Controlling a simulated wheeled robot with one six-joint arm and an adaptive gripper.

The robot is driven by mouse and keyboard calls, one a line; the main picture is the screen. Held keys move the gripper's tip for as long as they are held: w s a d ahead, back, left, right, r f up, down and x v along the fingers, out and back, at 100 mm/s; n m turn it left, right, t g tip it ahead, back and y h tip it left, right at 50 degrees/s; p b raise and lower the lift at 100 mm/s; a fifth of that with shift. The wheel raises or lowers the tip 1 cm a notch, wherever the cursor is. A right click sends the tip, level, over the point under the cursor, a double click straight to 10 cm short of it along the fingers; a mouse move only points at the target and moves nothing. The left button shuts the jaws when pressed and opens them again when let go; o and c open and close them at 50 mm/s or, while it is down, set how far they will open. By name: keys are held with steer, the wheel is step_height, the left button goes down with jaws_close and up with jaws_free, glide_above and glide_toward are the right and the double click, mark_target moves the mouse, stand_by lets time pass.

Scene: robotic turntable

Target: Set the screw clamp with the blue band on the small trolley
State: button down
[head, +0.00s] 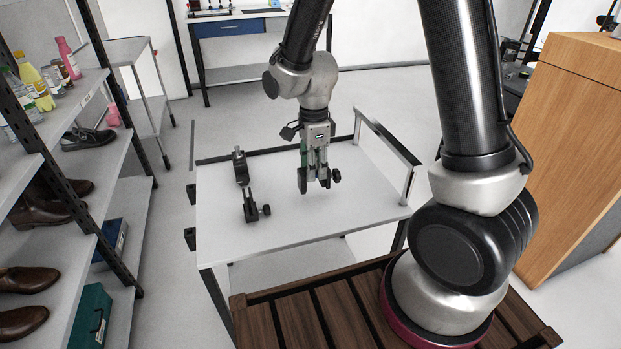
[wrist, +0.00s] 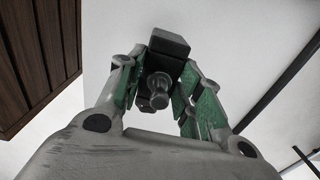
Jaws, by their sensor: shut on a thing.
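My gripper (head: 314,184) is shut on a dark screw clamp (wrist: 159,80), which sits between the green-padded fingers in the wrist view. The clamp's round black knob (head: 336,175) sticks out to the right of the fingers in the head view. The fingers hide much of the clamp, and I see no blue band on it. My gripper is over the middle of the white-topped small trolley (head: 225,235); I cannot tell whether the clamp touches the top. Another dark clamp-like item (head: 250,207) with a black knob stands on the trolley, left of my gripper.
A second dark upright part (head: 240,167) is close behind that item. The trolley has a raised handle (head: 388,135) at right. A shelf rack (head: 75,180) with shoes and bottles is at left, a wooden cabinet (head: 575,140) at right. The trolley's front right is clear.

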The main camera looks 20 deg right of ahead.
steer(key=shift+f, duration=1.8)
steer(key=c, duration=1)
jaws_free()
steer(key=shift+f, duration=0.15)
steer(key=shift+o, duration=0.2)
step_height(320, 180, up, 12)
steer(key=shift+f, duration=0.25)
steer(key=shift+d+r, duration=0.15)
steer(key=shift+r, duration=0.4)
steer(key=s+d+r+n+t, duration=0.2)
steer(key=s+d+r+n, duration=0.5)
steer(key=s+n, duration=0.2)
steer(key=s+d+r+n+t, duration=0.2)
steer(key=s+d+r+n, duration=0.5)
steer(key=s+d+n, duration=0.1)
steer(key=shift+s+n, duration=0.6)
steer(key=shift+s, duration=0.5)
